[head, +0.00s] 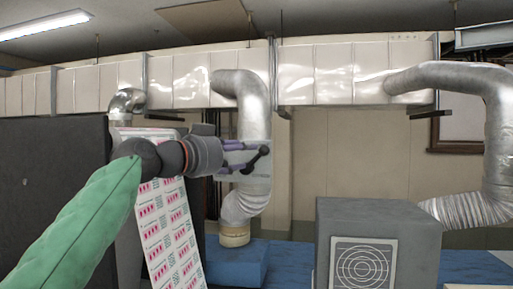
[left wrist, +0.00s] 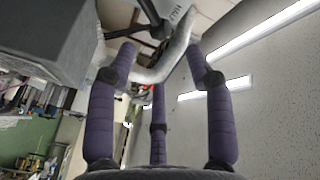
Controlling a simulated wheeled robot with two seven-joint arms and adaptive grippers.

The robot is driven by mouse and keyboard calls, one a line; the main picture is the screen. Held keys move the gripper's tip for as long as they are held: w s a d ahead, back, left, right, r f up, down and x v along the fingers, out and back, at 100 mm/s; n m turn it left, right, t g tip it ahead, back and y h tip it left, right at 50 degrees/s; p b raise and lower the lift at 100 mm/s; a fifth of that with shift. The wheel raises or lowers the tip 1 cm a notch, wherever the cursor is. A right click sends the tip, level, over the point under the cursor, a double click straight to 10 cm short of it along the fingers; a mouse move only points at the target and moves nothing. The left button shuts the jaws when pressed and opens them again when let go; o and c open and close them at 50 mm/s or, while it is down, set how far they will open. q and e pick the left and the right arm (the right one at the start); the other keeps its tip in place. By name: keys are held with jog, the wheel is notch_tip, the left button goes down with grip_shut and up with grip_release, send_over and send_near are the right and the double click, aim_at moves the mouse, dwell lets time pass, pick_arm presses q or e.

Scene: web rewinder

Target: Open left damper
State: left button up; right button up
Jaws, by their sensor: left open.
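A silver duct (head: 255,105) drops from the overhead ducting in the middle of the head view. A grey damper section (head: 258,185) sits partway down it, with a dark lever (head: 255,160) on its near side. My left gripper (head: 240,157) is open, with its purple fingers just left of the lever and partly over the damper section. In the left wrist view, the black lever (left wrist: 152,14) shows beyond the spread fingertips (left wrist: 158,58), beside a pale surface with small lettering. No finger is seen closed around it; contact cannot be told. My right gripper is out of view.
A grey box machine (head: 378,225) with a ringed panel stands at the lower right. A printed web (head: 172,235) runs down beside a dark panel (head: 55,190) on the left. Another bent duct (head: 490,120) hangs at the right. The wall between the ducts is clear.

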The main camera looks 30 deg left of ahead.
aim_at(260, 150)
pick_arm(q)
jog(key=x, duration=0.2)
jog(key=p+x, duration=0.1)
jog(key=x, duration=0.1)
jog(key=p+x, duration=0.1)
jog(key=x, duration=0.1)
jog(key=shift+a, duration=0.3)
jog(key=shift+w+d, duration=0.3)
jog(key=shift+w, duration=0.3)
jog(key=shift+w+f, duration=0.1)
jog(key=shift+w, duration=0.1)
grip_shut()
